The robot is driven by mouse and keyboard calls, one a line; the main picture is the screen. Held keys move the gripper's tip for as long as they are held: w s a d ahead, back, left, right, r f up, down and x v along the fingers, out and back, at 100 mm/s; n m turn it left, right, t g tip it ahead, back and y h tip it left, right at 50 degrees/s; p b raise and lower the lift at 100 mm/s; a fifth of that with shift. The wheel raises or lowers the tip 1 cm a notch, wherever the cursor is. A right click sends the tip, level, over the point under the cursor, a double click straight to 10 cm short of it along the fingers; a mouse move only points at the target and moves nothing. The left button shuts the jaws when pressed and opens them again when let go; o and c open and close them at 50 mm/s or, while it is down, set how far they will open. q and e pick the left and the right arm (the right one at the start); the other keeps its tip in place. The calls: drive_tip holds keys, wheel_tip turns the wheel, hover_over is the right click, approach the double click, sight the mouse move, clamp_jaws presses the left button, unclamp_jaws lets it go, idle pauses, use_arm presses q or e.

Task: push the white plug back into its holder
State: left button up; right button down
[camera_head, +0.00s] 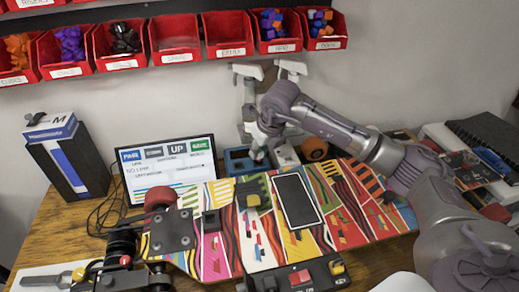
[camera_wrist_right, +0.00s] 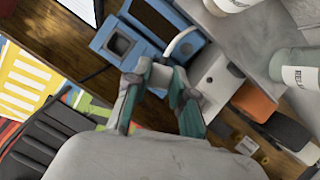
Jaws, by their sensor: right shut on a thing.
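My right gripper (camera_head: 258,152) reaches down over the far edge of the colourful board, at the blue holder (camera_head: 238,161). In the right wrist view my right gripper (camera_wrist_right: 156,82) is shut on a small pale piece, which looks like the white plug (camera_wrist_right: 157,74). The blue holder (camera_wrist_right: 105,38) has a square socket and a dark opening, and lies just beyond the fingertips. I cannot tell whether the plug touches the holder or is partly in it. My left gripper is not in view.
The patterned board (camera_head: 215,253) fills the middle of the wooden table. A display (camera_head: 168,168) stands to the left of the holder. Red bins (camera_head: 174,45) hang on the wall above. Wall-mounted white canisters (camera_head: 247,71) are close behind my gripper.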

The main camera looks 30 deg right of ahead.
drive_tip(key=shift+f+b, duration=1.05)
drive_tip(key=shift+f, duration=0.05)
idle(1.5)
drive_tip(key=c, duration=0.6)
unclamp_jaws()
drive_tip(key=shift+r, duration=0.3)
drive_tip(key=shift+r+p, duration=0.85)
drive_tip(key=shift+r, duration=0.45)
drive_tip(key=shift+r+p, duration=1.8)
drive_tip(key=shift+r, duration=1.2)
